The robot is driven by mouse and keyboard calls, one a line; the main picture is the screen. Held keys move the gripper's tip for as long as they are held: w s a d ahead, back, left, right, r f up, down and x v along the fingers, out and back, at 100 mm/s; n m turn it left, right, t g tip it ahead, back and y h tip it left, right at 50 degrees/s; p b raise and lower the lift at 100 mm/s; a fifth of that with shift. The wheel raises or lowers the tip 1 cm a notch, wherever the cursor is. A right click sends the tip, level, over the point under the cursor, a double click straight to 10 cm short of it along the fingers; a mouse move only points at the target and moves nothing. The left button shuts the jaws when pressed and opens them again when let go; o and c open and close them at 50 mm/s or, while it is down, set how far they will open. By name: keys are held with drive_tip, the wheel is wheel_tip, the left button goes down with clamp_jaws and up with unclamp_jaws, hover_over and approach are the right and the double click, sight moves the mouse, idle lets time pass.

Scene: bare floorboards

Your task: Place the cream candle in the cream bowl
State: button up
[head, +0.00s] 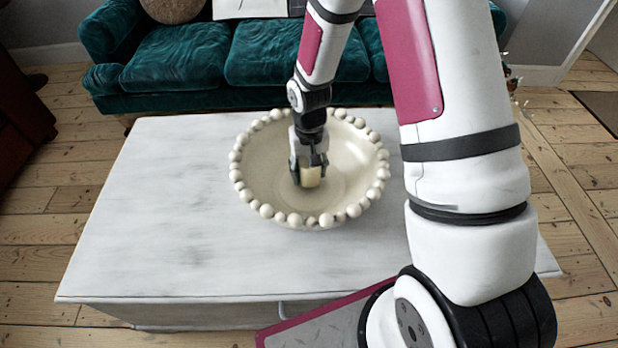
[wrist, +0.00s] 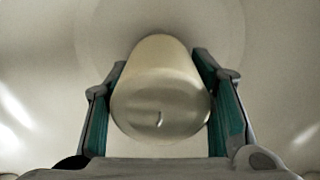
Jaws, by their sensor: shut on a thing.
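The cream candle (head: 311,177) is between the fingers of my gripper (head: 309,170), which is shut on it. In the wrist view the candle (wrist: 160,95) shows its top and wick toward the camera, with a finger of my gripper (wrist: 163,105) on each side. The cream bowl (head: 262,185) has a beaded rim and stands on the white table. In the head view the candle is over the bowl's inside, near the middle. The bowl's inner surface (wrist: 40,60) fills the wrist view behind the candle. I cannot tell whether the candle's lower end touches the bowl.
The white table (head: 150,220) has clear room left of the bowl. A green velvet sofa (head: 180,55) stands behind the table, with a round cushion (head: 172,8) on it. Floorboards (head: 40,240) surround the table.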

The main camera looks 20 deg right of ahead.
drive_tip(key=shift+f+b, duration=0.3)
drive_tip(key=shift+f, duration=0.9)
drive_tip(key=shift+f, duration=0.15)
drive_tip(key=o, duration=1.3)
